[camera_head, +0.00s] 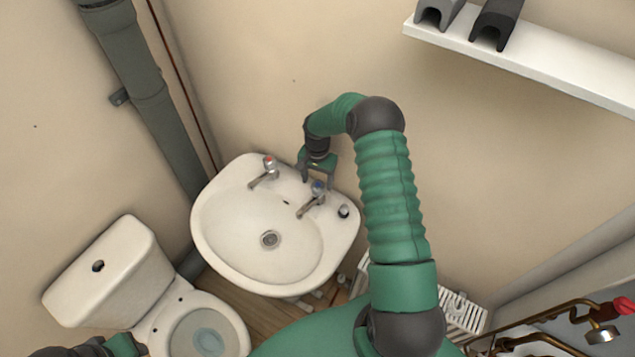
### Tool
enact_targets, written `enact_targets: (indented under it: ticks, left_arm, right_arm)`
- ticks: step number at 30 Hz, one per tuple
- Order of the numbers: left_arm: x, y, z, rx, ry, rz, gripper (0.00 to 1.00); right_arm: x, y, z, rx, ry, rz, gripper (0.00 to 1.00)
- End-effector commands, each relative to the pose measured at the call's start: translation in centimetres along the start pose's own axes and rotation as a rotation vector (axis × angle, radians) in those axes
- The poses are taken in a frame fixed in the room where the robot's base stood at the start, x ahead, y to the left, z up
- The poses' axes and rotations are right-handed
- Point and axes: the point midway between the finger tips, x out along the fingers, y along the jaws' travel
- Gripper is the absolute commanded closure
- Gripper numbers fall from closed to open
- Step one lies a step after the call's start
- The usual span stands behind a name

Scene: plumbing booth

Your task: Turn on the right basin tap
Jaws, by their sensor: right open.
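A white basin (225,238) hangs on the wall in the middle of the head view. Its left tap (266,172) has a red-marked top. Its right tap (312,202) has a blue-marked top. My right gripper (318,183) is open just behind and above the right tap, its fingers pointing down on either side near the tap's top. I cannot tell whether they touch it. My left arm shows only in part at the bottom left edge, and its gripper fingers cannot be made out.
A toilet (120,262) stands left of the basin. A grey pipe (150,95) runs down the wall. A white shelf (540,72) is at the upper right. Copper pipes (560,335) and a white radiator (462,312) are at the lower right. The basin bowl is clear.

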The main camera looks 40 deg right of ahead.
Motion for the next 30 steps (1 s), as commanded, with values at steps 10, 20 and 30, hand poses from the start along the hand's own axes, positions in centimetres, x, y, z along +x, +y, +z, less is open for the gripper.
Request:
enact_targets:
  ticks: [10,20,30]
  left_arm:
    - [-0.7,0.0,-0.2,0.000,0.000,0.000,0.64]
    - [-0.7,0.0,-0.2,0.000,0.000,0.000,0.64]
    - [-0.7,0.0,-0.2,0.000,0.000,0.000,0.64]
  right_arm:
    - [3.3,0.1,-0.1,0.001,0.000,-0.001,0.35]
    - [3.3,0.1,-0.1,0.000,0.000,0.000,0.57]
    - [3.2,0.1,-0.1,0.000,0.000,-0.001,0.97]
